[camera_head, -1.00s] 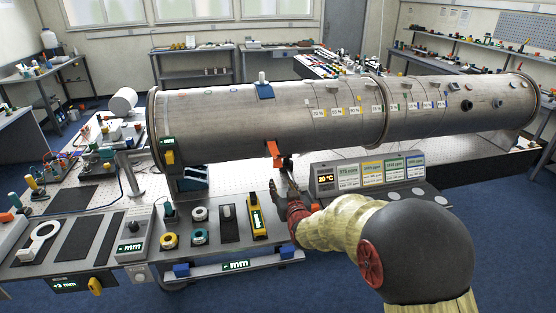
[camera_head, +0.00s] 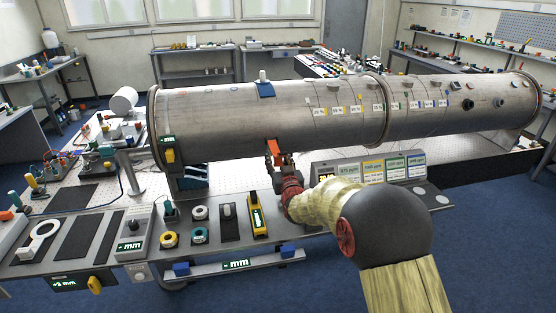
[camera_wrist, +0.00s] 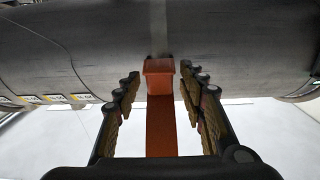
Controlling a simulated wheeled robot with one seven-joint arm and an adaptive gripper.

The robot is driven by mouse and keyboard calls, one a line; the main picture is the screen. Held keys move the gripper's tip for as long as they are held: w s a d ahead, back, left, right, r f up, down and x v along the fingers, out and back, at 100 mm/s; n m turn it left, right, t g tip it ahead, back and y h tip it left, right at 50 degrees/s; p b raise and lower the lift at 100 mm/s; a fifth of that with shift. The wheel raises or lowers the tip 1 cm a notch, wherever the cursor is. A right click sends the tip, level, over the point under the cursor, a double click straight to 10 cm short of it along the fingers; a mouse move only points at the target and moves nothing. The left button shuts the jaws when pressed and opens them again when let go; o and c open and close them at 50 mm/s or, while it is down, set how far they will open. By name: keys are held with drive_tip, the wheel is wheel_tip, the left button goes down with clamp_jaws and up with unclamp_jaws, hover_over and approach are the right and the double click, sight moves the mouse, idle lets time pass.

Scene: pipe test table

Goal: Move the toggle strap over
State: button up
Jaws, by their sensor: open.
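The orange toggle piece (camera_head: 272,147) hangs under the near side of the big grey pipe (camera_head: 240,115). It also shows upright in the middle of the wrist view (camera_wrist: 161,120), with its wider top against the pipe. A lighter band (camera_wrist: 158,28) runs up the pipe above it. My gripper (camera_wrist: 160,88) is open, one finger on each side of the orange piece, with a gap on both sides. In the head view my gripper (camera_head: 281,160) is just below the pipe, and its fingers partly cover the orange piece's lower part.
A blue block (camera_head: 265,90) sits on top of the pipe. A display panel (camera_head: 370,168) stands behind my arm on the right. A yellow gauge (camera_head: 257,215) and several small fittings lie on the front bench. Pale free space shows below the pipe in the wrist view.

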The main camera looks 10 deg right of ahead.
drive_tip(key=shift+c, duration=1.4)
drive_tip(key=c, duration=0.8)
